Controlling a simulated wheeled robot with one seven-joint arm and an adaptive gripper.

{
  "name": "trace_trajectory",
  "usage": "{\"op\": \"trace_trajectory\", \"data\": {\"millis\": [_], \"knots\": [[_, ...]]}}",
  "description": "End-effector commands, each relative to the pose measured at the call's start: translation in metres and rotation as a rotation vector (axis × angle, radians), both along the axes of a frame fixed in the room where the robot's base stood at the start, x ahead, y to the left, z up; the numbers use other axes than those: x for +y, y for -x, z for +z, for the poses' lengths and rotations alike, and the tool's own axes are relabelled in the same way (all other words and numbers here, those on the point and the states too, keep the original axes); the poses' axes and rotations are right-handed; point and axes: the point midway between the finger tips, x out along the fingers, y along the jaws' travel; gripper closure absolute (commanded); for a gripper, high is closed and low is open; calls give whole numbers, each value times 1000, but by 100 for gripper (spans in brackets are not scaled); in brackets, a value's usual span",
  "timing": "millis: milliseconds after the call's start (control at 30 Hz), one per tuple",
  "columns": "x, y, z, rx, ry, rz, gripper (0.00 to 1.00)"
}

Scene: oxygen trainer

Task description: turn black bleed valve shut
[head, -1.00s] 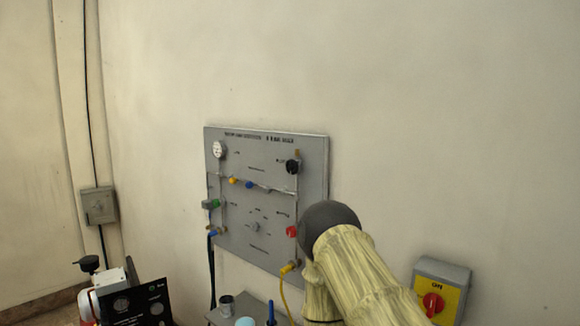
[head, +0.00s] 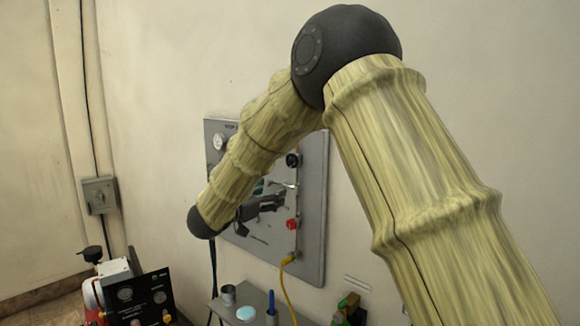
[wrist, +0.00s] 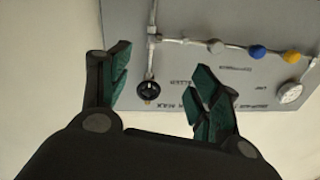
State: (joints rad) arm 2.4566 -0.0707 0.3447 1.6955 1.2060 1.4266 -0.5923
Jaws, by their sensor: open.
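The black bleed valve (head: 293,160) is a round black knob at the upper right of the grey wall panel (head: 315,215). In the wrist view the black valve (wrist: 148,92) appears between my fingers, nearer the left one, with the panel turned upside down. My gripper (head: 272,202) is in front of the panel, below and left of the valve in the head view. Its dark green-padded fingers (wrist: 161,60) are spread open and empty. I see no contact with the knob. My arm hides much of the panel's left and middle.
A blue knob (wrist: 257,52), a yellow knob (wrist: 292,57) and a gauge (wrist: 290,93) share the panel. A small cup (head: 228,295) stands below.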

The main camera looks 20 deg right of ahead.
Motion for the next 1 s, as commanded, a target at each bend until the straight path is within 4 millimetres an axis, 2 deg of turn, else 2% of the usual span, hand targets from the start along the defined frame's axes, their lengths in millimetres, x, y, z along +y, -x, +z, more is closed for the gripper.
{"op": "trace_trajectory", "data": {"millis": [33,100,233,467,800,1000], "knots": [[3,2,25,-25,-10,-27,37],[6,6,48,-47,-22,-62,37],[9,10,69,-64,-36,-95,37],[-5,2,74,-64,-39,-101,37],[-51,-28,75,-65,-40,-101,37],[-71,-41,73,-64,-39,-99,37]]}}
